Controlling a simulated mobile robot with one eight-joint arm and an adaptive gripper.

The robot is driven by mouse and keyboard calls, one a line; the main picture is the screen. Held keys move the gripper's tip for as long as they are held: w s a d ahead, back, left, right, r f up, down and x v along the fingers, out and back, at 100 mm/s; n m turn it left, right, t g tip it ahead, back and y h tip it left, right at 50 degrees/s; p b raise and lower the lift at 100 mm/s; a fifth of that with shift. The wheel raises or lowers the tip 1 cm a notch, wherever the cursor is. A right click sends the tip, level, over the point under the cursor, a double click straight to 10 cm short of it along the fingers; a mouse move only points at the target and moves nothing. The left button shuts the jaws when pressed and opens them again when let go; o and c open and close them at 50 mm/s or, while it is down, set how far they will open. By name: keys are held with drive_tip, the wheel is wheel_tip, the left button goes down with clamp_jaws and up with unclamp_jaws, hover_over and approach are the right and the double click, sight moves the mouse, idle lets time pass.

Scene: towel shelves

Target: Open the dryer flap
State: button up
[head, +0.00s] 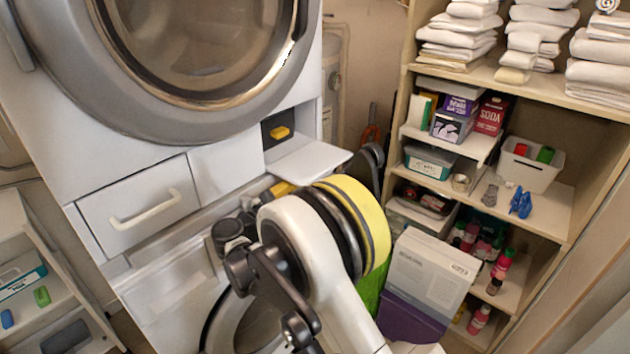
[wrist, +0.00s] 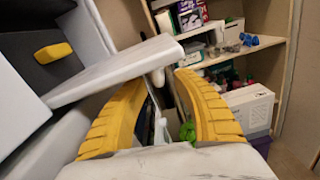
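The dryer flap (head: 308,162) is a white panel on the front of the upper machine. It stands out from the front, swung down from a dark recess (head: 279,128) with a yellow piece inside. In the wrist view the flap (wrist: 120,70) crosses the upper left, just beyond my fingertips. My gripper (wrist: 166,78) has two yellow ribbed fingers with a gap between their tips and nothing held. In the head view a bit of yellow finger shows below the flap, and my arm hides the rest. Contact between finger and flap cannot be told.
A closed drawer (head: 145,205) with a white handle is left of the flap. The round dryer door (head: 110,70) is above. At right a wooden shelf (head: 560,205) holds towels, boxes and bottles. A white box (head: 430,270) stands beside my arm. A small white shelf is at far left.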

sight(320, 170)
drive_tip(key=b+x, duration=0.1)
drive_tip(key=x, duration=0.3)
drive_tip(key=shift+w+d, duration=0.25)
drive_tip(key=shift+d, duration=0.05)
clamp_jaws()
drive_tip(key=shift+s+d+r+n+p, duration=0.1)
drive_tip(key=shift+r+n+p, duration=0.25)
drive_tip(key=shift+r, duration=0.5)
drive_tip(key=shift+s+d+r+n+p, duration=0.15)
drive_tip(key=shift+r+p, duration=0.25)
drive_tip(key=shift+r, duration=0.45)
drive_tip(key=shift+w+f, duration=0.1)
drive_tip(key=shift+f, duration=0.05)
unclamp_jaws()
drive_tip(key=shift+a, duration=0.15)
drive_tip(key=v, duration=1.2)
